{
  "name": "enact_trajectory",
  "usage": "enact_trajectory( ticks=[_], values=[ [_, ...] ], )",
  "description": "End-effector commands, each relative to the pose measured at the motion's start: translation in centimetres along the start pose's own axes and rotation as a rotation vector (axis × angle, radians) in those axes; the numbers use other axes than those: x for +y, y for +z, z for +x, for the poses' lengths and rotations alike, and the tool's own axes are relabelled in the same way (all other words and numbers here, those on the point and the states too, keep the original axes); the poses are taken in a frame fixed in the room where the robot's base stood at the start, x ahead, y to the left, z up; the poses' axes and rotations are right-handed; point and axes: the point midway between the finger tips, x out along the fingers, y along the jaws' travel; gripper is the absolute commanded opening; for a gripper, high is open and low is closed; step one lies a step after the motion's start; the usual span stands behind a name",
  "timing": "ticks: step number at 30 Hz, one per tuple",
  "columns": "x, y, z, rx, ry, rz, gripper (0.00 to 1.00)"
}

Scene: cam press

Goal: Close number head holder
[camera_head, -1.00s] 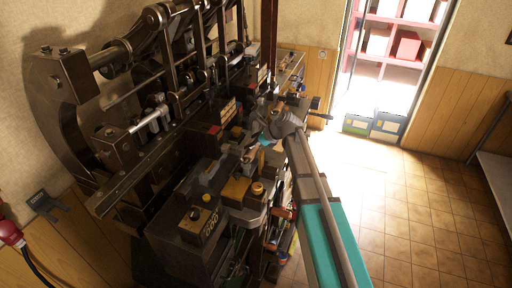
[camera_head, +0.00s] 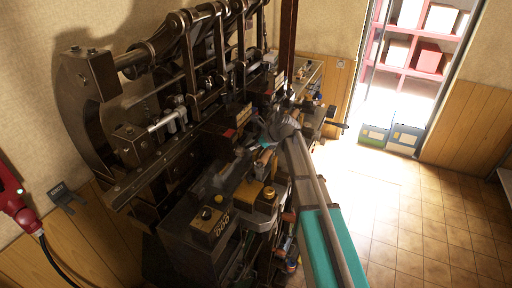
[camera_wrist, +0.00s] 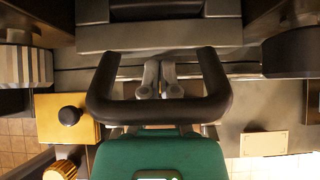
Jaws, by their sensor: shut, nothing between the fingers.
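The dark cam press (camera_head: 150,180) fills the left and middle of the head view. My gripper (camera_head: 264,143) is over its front bench, partly hidden by my arm. In the wrist view my gripper (camera_wrist: 160,78) has two grey fingertips close together, shut and empty. A dark U-shaped bar (camera_wrist: 160,112) surrounds them on three sides, above a green block (camera_wrist: 160,155). I cannot tell whether the gripper touches the press. I cannot tell for sure which part is the number head holder.
A yellow plate with a black knob (camera_wrist: 69,116) is left of the fingers in the wrist view. A dark cylinder (camera_wrist: 291,52) is at the right. The tiled floor (camera_head: 400,220) is open. A red plug (camera_head: 18,205) with a cable hangs at far left.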

Motion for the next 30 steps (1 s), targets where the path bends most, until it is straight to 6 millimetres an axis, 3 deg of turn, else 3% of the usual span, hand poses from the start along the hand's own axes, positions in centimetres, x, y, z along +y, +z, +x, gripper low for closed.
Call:
enact_trajectory(
  ticks=[14,30],
  values=[
    [-0.2,-2.5,-2.4,0.000,0.001,0.000,0.00],
    [-0.2,-2.2,-9.0,0.000,0.002,-0.002,0.00]
  ],
)
